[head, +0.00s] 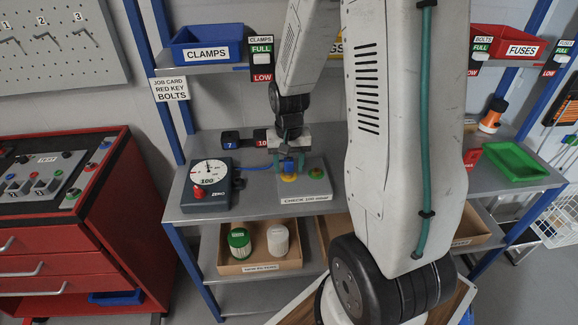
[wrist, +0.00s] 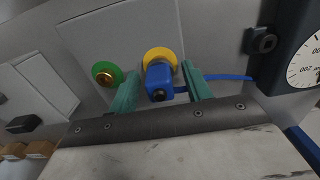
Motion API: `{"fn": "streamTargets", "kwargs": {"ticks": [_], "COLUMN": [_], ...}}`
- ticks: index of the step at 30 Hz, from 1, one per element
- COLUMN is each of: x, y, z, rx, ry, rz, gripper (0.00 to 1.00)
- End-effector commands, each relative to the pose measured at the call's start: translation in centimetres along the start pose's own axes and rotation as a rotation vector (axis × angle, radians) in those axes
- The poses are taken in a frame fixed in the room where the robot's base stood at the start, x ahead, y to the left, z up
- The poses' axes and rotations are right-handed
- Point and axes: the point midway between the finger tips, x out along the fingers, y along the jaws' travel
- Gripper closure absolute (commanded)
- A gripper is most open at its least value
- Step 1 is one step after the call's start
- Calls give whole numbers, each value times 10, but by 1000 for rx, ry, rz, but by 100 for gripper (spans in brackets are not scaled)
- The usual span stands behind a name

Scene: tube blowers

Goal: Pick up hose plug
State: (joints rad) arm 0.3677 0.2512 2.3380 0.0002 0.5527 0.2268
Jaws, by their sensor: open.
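The blue hose plug (wrist: 159,82) sits in a yellow-ringed socket (wrist: 160,55) on the grey check block (head: 318,187). The plug (head: 289,166) also shows in the head view, partly behind my gripper. A thin blue hose (wrist: 228,77) runs from it to the dark blue gauge box (head: 211,203). My gripper (wrist: 159,72) is open, with one green finger on each side of the plug. In the head view my gripper (head: 289,158) is just above the block.
A green-ringed socket (wrist: 106,74) with a brass centre is left of the plug in the wrist view. The gauge box stands close to my gripper. Small labelled blocks (head: 231,141) sit behind. A cardboard bin (head: 254,266) with two jars is on the shelf below.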

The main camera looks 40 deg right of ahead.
Motion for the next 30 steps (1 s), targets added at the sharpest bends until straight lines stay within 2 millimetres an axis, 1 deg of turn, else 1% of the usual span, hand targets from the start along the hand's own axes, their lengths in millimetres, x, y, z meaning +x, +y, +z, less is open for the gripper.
{"fn": "streamTargets", "kwargs": {"ticks": [6,7,8,9,12,23,30], "x": [2,2,1,1,1,0,-15], "y": [0,0,0,0,0,0,-1], "z": [0,0,0,0,0,0,0], "rx": [-1,-1,-1,-1,-1,-1,-2], "ry": [0,0,0,0,0,1,3], "rz": [0,0,0,0,0,0,-1], "gripper": [51,54,62,73,99,100,100]}}
